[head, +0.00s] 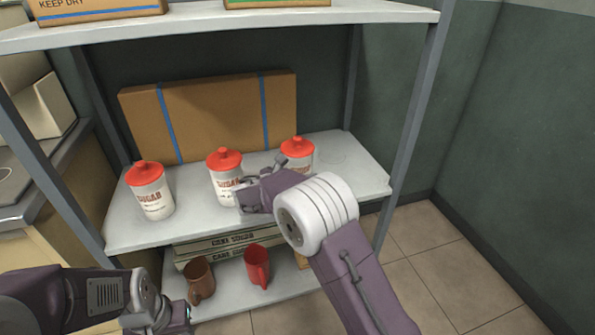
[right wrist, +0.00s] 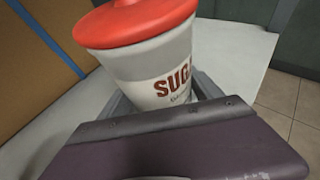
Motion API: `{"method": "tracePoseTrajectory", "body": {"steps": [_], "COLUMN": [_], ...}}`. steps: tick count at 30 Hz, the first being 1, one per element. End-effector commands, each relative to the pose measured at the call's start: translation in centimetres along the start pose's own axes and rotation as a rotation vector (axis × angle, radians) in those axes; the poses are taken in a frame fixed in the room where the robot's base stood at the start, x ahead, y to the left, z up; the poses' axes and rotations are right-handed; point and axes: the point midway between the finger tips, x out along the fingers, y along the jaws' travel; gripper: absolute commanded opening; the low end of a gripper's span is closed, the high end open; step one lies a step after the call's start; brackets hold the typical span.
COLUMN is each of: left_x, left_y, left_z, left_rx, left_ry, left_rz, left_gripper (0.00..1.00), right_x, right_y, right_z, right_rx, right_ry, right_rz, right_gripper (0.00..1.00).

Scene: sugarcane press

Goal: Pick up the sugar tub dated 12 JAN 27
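Three white sugar tubs with red lids stand on the middle shelf: the left tub (head: 151,192), the middle tub (head: 222,178) and the right tub (head: 299,156). No date is legible on any of them. My right gripper (head: 281,163) is at the right tub, whose lower part is hidden behind my arm. In the right wrist view a tub (right wrist: 150,65), apparently this right one, stands between the two fingers, close to both. I cannot tell whether they press on it. My left gripper (head: 178,318) is low at the bottom left, away from the tubs; its fingertips are unclear.
A cardboard box (head: 215,115) with blue straps stands behind the tubs. The upper shelf (head: 200,28) passes overhead, and a grey post (head: 412,120) stands to the right. The right end of the middle shelf (head: 350,165) is bare.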

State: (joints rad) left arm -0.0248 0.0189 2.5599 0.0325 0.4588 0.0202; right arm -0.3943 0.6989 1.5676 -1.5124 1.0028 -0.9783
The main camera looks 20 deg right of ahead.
Motion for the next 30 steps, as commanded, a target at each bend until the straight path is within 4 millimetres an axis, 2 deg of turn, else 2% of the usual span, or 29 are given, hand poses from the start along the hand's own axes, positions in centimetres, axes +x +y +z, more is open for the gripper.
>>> {"method": "tracePoseTrajectory", "body": {"steps": [1,3,4,13,21,23,30], "left_x": [0.0,0.0,0.0,-0.5,-3.5,-3.4,-5.1], "left_y": [0.0,0.0,0.0,0.0,0.1,0.1,0.1], "left_z": [0.0,0.0,0.0,-0.1,-0.4,-0.4,-0.5], "left_rx": [0.000,0.000,0.000,0.000,0.000,0.000,0.000], "left_ry": [0.000,0.000,0.000,0.000,0.000,0.000,0.000], "left_rz": [0.000,0.000,0.000,0.000,0.000,0.000,0.000], "left_gripper": [0.36,0.36,0.36,0.36,0.36,0.36,0.36], "right_x": [0.0,0.0,-0.1,-0.3,-2.0,-2.0,-3.3], "right_y": [0.0,0.0,0.0,0.0,0.0,-1.3,-7.0], "right_z": [0.0,0.0,0.1,0.7,4.8,5.0,8.1], "right_rx": [0.000,0.000,0.001,0.002,0.004,0.002,0.002], "right_ry": [0.000,0.000,-0.002,-0.002,-0.003,-0.003,-0.003], "right_rz": [0.000,0.000,0.001,0.001,0.001,-0.002,-0.003], "right_gripper": [0.29,0.10,0.06,0.06,0.06,0.06,0.06]}}
